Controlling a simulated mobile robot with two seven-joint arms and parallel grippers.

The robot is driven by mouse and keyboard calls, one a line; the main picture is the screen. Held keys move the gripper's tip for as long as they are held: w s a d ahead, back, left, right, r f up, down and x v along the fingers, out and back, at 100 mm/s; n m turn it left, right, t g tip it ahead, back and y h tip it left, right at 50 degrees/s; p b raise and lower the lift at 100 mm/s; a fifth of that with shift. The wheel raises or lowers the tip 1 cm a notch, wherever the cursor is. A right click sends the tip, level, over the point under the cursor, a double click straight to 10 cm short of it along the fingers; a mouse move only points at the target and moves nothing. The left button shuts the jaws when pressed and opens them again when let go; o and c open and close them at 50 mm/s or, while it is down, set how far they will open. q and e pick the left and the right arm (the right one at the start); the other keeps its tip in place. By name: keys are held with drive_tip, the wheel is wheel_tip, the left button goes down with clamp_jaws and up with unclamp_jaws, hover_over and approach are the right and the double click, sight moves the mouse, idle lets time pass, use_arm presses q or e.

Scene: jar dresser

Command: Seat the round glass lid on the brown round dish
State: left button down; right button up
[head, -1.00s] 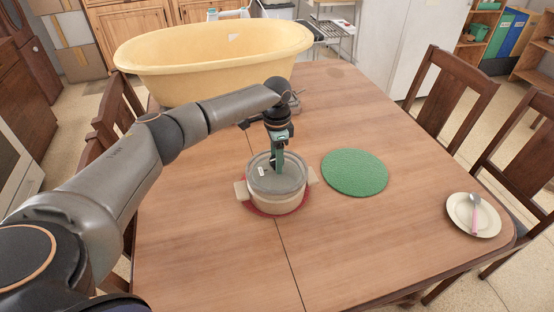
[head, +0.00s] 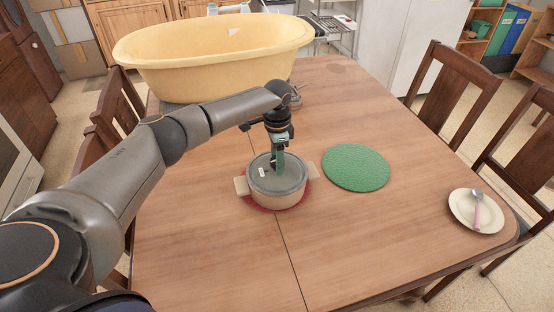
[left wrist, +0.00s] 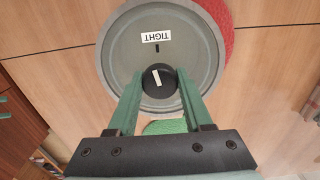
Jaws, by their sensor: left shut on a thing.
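The brown round dish (head: 276,205) is a beige pot with two side handles. It stands on a red round mat (head: 303,198) near the table's middle. The round glass lid (head: 290,180) lies over the dish's top and looks about level. Whether it is fully seated all round I cannot tell. In the left wrist view the lid (left wrist: 125,50) shows a white label reading TIGHT and a dark knob (left wrist: 160,80). My left gripper (head: 278,168) points down over the lid, its green fingers shut on the knob. My right gripper is not in view.
A green round mat (head: 356,168) lies right of the dish. A plate (head: 470,217) with a spoon is at the table's right edge. A large yellow tub (head: 210,65) stands at the back. Chairs flank the table; its front is clear.

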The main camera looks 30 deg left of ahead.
use_arm(q)
drive_tip(key=shift+f, duration=0.45)
idle(0.3)
drive_tip(key=shift+c, duration=1.2)
unclamp_jaws()
wheel_tip(320, 180, up, 12)
drive_tip(key=shift+r, duration=0.25)
